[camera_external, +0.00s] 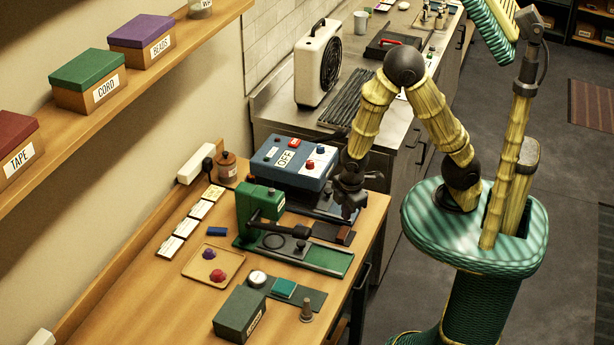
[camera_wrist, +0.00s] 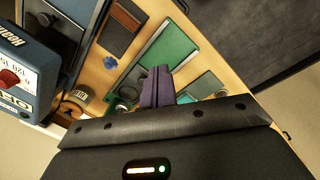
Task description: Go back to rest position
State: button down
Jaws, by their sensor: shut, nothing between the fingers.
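My gripper (camera_external: 350,200) hangs at the end of my bent arm, over the right side of the wooden table (camera_external: 205,325), in front of the blue control box. In the wrist view its dark purple fingers (camera_wrist: 157,88) are together with nothing between them. It is above the table and apart from the things below, as far as the views show. A brown block on a dark base (camera_wrist: 118,28) and a green plate (camera_wrist: 168,48) lie below it in the wrist view.
A blue box (camera_external: 285,165) marked OFF stands close to my gripper. A green press (camera_external: 262,212) stands in front of it. A small tray (camera_external: 195,272) and a dark green box (camera_external: 240,313) are nearer the front. Shelf boxes (camera_external: 90,80) are at left.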

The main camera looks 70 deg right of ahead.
jog(key=d+r+m+t+b, duration=0.1)
jog(key=d+r+m, duration=0.8)
jog(key=d+m, duration=0.1)
jog(key=shift+s+d+r+m+t+y, duration=0.2)
jog(key=shift+s+r+m+t+y, duration=0.1)
jog(key=shift+r+m+y, duration=0.1)
dwell(0.8)
jog(key=s+b+x, duration=0.1)
jog(key=b+x, duration=0.7)
jog(key=s+b+x, duration=0.2)
jog(key=b+x, duration=0.6)
jog(key=b, duration=0.1)
jog(key=shift+s+f, duration=0.3)
jog(key=shift+f, duration=0.25)
